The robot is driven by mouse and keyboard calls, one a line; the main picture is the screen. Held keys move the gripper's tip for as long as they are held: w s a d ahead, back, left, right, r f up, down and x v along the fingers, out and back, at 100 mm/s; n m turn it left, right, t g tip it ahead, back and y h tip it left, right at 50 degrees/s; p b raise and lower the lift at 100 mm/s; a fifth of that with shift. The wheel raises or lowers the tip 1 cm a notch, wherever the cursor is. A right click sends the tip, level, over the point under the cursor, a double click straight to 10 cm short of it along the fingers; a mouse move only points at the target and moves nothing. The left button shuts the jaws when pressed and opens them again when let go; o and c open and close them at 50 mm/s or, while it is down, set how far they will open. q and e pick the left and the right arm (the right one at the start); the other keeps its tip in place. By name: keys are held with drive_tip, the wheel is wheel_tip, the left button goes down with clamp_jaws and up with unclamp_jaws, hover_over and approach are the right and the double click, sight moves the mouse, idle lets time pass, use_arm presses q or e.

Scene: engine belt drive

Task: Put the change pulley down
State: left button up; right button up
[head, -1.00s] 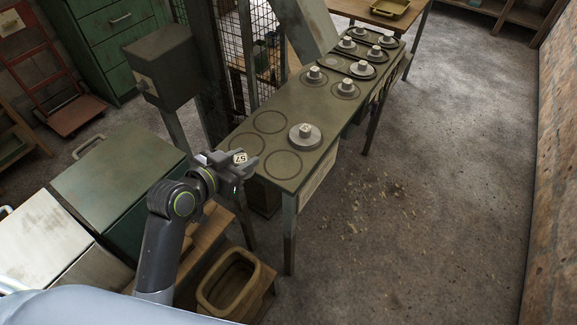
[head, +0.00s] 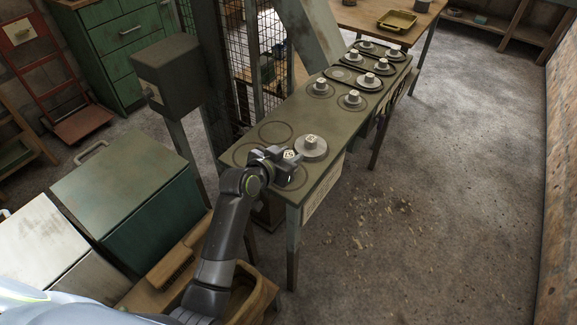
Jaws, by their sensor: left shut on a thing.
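My left gripper (head: 284,160) is shut on the change pulley, whose pale marked top (head: 290,155) shows between the fingers. The rest of that pulley is mostly hidden by the gripper. The gripper is over the near end of the green table (head: 325,182), close to the front marked ring. I cannot tell whether the held pulley touches the table top. A grey pulley (head: 312,148) with a pale hub lies on the table just to the right of the gripper. My right gripper is not in view.
Empty rings (head: 275,134) are marked left of and behind the gripper. Several more pulleys (head: 352,99) stand towards the table's far end. A grey box on a post (head: 168,72) and a mesh guard (head: 232,60) stand left of the table. A wooden tray (head: 262,303) is below my arm.

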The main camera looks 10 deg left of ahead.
use_arm(q)
drive_tip(key=shift+f, duration=1.8)
drive_tip(key=shift+f, duration=0.1)
drive_tip(key=o, duration=1)
drive_tip(key=shift+r, duration=0.2)
drive_tip(key=shift+s+a, duration=0.15)
drive_tip(key=shift+s, duration=0.15)
drive_tip(key=v, duration=1.1)
drive_tip(key=shift+s, duration=0.15)
